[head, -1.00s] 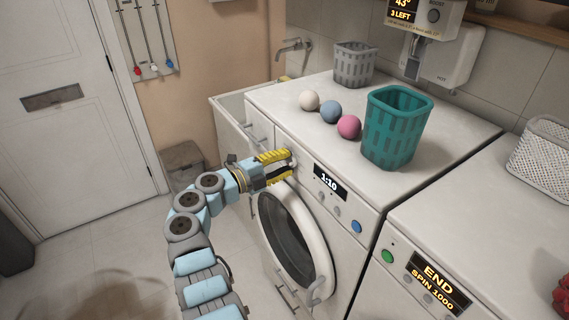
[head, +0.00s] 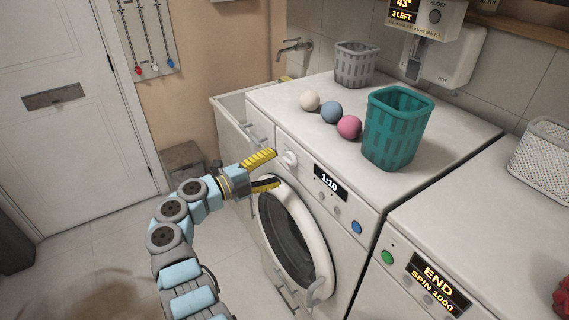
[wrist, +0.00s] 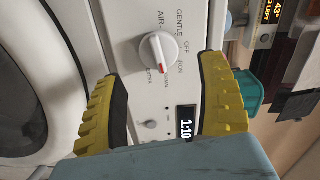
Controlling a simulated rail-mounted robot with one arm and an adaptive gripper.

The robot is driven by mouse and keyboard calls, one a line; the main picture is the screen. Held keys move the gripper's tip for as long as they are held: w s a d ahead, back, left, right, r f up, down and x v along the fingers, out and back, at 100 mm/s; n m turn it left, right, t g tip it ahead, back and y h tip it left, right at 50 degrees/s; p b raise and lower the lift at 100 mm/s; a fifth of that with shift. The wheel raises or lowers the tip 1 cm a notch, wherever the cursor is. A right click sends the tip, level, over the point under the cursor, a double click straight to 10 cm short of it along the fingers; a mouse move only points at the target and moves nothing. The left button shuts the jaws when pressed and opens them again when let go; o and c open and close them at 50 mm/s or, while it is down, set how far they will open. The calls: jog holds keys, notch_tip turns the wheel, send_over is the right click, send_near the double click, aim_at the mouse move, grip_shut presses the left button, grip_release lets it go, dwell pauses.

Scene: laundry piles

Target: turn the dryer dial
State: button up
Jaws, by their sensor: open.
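The dryer dial (head: 290,159) is a round white knob at the left end of the dryer's front panel, left of the display reading 1:10. In the wrist view the dial (wrist: 158,50) has a red pointer line toward the lower side of the picture. Printed words ring it, among them AIR, GENTLE and OFF; the word by the pointer is too small to read surely. My gripper (head: 277,168), with yellow ribbed fingers, is open and empty just left of the dial. In the wrist view the dial shows between the spread fingers, apart from both.
The dryer door (head: 287,238) is shut below the panel. On the dryer top (head: 440,116) are a teal basket (head: 392,130), a grey basket (head: 354,65) and white, blue and pink balls (head: 348,127). A second machine (head: 480,220) stands at right. Floor at left is clear.

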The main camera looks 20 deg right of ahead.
jog(key=v, duration=0.7)
jog(key=shift+a, duration=0.15)
jog(key=shift+f, duration=0.1)
